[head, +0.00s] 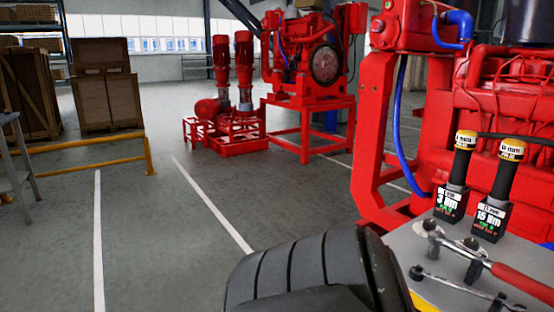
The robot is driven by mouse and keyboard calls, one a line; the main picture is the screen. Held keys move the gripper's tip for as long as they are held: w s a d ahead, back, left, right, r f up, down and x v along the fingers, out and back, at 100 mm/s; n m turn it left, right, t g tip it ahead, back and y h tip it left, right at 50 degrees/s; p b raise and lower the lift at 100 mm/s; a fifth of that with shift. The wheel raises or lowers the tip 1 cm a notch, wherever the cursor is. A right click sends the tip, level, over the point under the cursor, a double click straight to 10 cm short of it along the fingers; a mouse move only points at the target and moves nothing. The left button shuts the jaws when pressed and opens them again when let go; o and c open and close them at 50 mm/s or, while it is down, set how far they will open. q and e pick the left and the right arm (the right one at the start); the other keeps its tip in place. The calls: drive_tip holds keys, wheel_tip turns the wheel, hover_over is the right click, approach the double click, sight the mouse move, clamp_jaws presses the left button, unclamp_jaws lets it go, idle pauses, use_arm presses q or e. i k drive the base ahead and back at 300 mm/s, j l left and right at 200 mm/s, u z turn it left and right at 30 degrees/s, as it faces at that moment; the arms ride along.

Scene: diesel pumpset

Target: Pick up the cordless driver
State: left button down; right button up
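Two cordless drivers stand upright side by side on a grey work surface (408,243) at the right. Each has a black body, a yellow band near the top and a black base with a lit label. The left driver (458,180) reads 3 Nm on its base. The right driver (504,190) looks larger and reads 15 Nm. They stand apart, with nothing holding them. A black ribbed part, which looks like my own arm, fills the bottom middle, left of the surface. Neither gripper's fingers show.
A red-handled tool (522,284) and a dark ratchet-like tool (450,283) lie in front of the drivers. A large red engine (510,110) stands close behind them. Red pumps (232,90) and wooden crates (106,97) are farther back. The floor at middle left is clear.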

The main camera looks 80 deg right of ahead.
sight(511, 151)
drive_tip(key=z, duration=3.65)
